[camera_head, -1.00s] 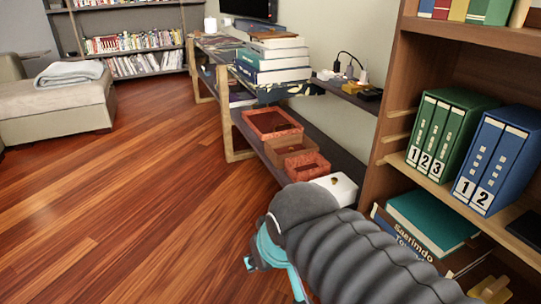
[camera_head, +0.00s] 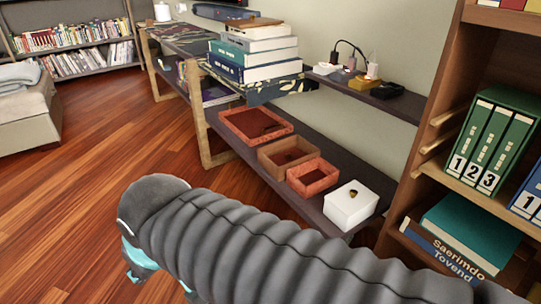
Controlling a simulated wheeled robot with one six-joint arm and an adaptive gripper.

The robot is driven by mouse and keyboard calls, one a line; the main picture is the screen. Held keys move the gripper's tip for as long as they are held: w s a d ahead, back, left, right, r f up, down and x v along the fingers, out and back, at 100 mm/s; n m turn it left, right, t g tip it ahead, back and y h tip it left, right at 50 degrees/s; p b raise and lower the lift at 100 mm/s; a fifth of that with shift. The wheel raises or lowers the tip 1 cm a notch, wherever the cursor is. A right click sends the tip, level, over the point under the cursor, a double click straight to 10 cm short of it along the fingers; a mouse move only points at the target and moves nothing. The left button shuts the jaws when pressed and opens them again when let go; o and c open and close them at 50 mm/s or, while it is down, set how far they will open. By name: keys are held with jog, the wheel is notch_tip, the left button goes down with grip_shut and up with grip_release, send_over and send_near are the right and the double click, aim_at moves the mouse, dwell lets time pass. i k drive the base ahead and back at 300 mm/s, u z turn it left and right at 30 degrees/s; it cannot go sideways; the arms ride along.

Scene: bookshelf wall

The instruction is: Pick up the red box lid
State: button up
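A large red box (camera_head: 283,131) and a small red box (camera_head: 326,182) sit on the low shelf along the wall. Both are shallow and look open on top, with dark insides. I cannot tell whether either is a lid, and no separate red lid is clear. A brown box (camera_head: 301,148) sits between them. My arm, in its dark ribbed cover, crosses the lower part of the view, in front of the shelf. Its teal parts show at lower left, over the floor. My gripper's fingers are not visible.
A white box (camera_head: 349,205) with a small brown spot on top sits at the near shelf end. Stacked books (camera_head: 252,58) and a power strip (camera_head: 366,88) lie on the level above. A bookshelf (camera_head: 434,160) with green binders stands at right. The wood floor at left is clear.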

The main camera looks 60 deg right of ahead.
aim_at(282, 158)
jog(key=z, duration=0.45)
jog(key=i, duration=0.8)
jog(key=z, duration=1.15)
jog(key=i, duration=0.35)
jog(key=z, duration=0.35)
